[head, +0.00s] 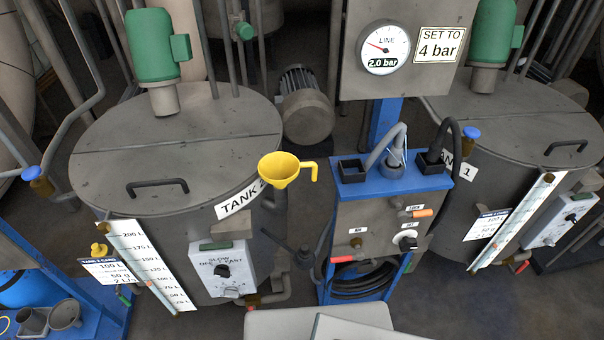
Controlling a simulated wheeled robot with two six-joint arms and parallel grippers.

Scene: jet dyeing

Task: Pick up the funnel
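The yellow funnel (279,171) is near the centre of the head view, at the front right of TANK 2 (180,140). Its wide mouth faces up and its yellow handle sticks out to the right. Its lower end meets a grey vertical pipe beside the tank; whether the spout is inside the pipe cannot be seen. Neither of my grippers is in view, and nothing is seen touching the funnel.
A blue stand (388,178) with hoses and a grey control box is right of the funnel. A gauge panel (400,50) rises behind. TANK 1 (520,120) is at right. A blue shelf (95,322) with metal cups is at lower left. TANK 2's control box (221,272) is below the funnel.

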